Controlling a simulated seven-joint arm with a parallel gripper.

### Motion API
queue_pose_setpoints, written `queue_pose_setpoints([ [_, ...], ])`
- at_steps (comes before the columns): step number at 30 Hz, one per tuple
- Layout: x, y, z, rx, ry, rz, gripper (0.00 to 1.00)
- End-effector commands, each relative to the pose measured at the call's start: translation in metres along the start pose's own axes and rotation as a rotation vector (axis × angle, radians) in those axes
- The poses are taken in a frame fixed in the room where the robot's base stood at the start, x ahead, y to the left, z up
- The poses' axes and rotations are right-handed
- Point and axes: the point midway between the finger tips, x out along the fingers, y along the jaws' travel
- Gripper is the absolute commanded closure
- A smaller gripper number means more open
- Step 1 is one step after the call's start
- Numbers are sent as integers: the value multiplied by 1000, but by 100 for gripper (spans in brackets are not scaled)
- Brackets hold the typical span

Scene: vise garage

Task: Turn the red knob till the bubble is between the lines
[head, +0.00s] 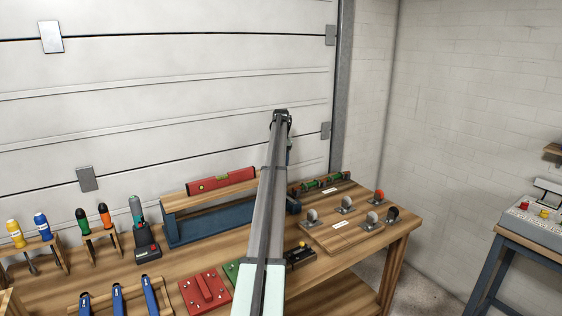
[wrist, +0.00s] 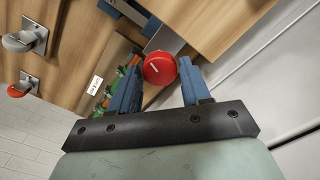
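The red knob (wrist: 160,68) is round with a white line on its face. In the wrist view it shows between the blue fingertips of my gripper (wrist: 160,60), which is open. I see a gap on each side of the knob at the fingers, and cannot tell how deep it sits between them. Green vials (wrist: 110,92) lie left of the knob in the wrist view; the green level-like piece shows on the bench in the head view (head: 322,183). The bubble and its lines are too small to read. In the head view my arm hides the knob.
A red level (head: 222,181) rests on a wooden shelf at the back. Red blocks (head: 204,290) and blue-handled tools (head: 118,298) lie at the front.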

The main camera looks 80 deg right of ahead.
Motion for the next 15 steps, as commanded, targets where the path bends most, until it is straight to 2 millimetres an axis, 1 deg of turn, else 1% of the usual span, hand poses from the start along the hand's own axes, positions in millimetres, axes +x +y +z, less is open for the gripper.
queue_pose_setpoints([
  [1, 0, 0, 0, 0, 0, 0, 58],
  [2, 0, 0, 0, 0, 0, 0, 61],
  [12, 0, 0, 0, 0, 0, 0, 93],
  [15, 0, 0, 0, 2, 0, 0, 93],
])
